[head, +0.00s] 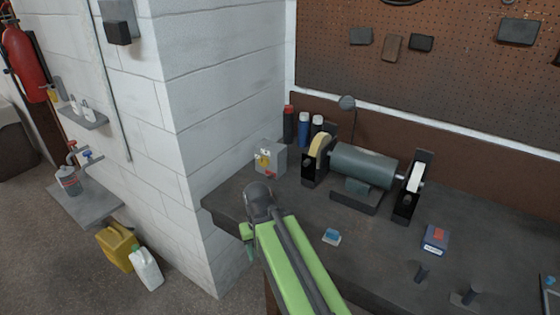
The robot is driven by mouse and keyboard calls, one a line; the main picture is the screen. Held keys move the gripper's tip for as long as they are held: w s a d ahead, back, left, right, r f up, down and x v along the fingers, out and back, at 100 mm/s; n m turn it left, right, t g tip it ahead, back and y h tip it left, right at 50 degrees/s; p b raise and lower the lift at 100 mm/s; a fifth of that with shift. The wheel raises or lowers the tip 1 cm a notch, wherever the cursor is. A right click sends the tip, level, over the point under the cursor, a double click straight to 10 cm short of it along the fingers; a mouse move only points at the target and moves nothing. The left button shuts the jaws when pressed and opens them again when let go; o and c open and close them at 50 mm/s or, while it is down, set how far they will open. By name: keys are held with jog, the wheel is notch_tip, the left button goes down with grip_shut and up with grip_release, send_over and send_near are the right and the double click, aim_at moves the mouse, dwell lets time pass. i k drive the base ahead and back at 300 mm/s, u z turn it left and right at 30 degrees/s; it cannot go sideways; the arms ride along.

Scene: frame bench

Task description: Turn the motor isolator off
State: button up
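A small grey box (278,155), which looks like the motor isolator, stands on the bench against the white block wall, left of the bench grinder. It has a yellow label on its front and a small red part (270,175) low down, too small to read its position. My green arm reaches up from the bottom of the head view, and its dark rounded joint shows in front of and below the box, apart from it in the picture. My gripper's fingers are not visible.
The bench grinder (362,167) stands right of the box, with several spray cans (303,130) behind. A blue-topped block (331,237), a small box (435,239) and dark pegs (422,273) are on the bench (375,255). The wall corner (190,140) borders the bench's left.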

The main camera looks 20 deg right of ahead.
aim_at(264, 161)
jog(key=z, duration=0.1)
jog(key=k, duration=0.5)
jog(key=u, duration=0.7)
jog(key=i, duration=1.25)
jog(key=u, duration=0.1)
